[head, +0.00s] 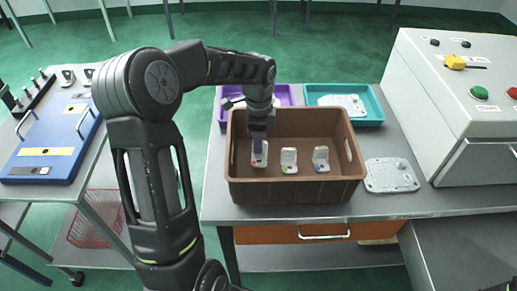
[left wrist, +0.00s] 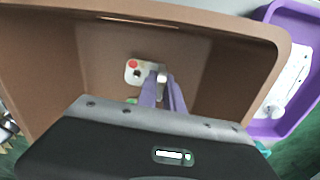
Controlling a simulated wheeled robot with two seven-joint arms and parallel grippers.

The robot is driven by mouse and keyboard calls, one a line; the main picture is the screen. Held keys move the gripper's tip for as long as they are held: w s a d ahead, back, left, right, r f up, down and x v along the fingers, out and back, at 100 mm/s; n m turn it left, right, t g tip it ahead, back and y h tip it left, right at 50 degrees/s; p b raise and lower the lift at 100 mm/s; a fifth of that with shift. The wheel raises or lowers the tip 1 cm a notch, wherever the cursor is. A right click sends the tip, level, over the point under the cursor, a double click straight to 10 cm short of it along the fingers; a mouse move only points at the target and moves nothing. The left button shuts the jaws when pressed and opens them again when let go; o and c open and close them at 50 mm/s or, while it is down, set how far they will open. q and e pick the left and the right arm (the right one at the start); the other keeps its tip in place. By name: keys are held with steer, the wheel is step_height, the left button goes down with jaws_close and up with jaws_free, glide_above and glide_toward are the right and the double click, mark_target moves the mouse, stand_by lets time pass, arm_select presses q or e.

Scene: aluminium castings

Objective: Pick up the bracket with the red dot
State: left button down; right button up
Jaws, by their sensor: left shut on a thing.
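The bracket with the red dot (left wrist: 132,66) is a small pale casting inside the brown crate; in the head view it is the leftmost bracket (head: 260,160). My left gripper (head: 258,146) reaches down into the crate from above and is shut on this bracket's upright part. In the left wrist view its purple fingers (left wrist: 163,86) meet at the bracket's edge, with the red dot in plain sight. Whether the bracket touches the crate floor I cannot tell. My right gripper is not in view.
The brown crate (head: 297,192) also holds a bracket with a green dot (head: 289,159) and a bracket at the right (head: 321,157). Behind stand a purple tray (head: 285,92) and a teal tray (head: 375,104). A flat casting (head: 390,176) lies right of the crate.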

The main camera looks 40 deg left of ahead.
arm_select(q)
step_height(320, 180, up, 7)
steer(key=shift+r, duration=0.2)
stand_by(0.6)
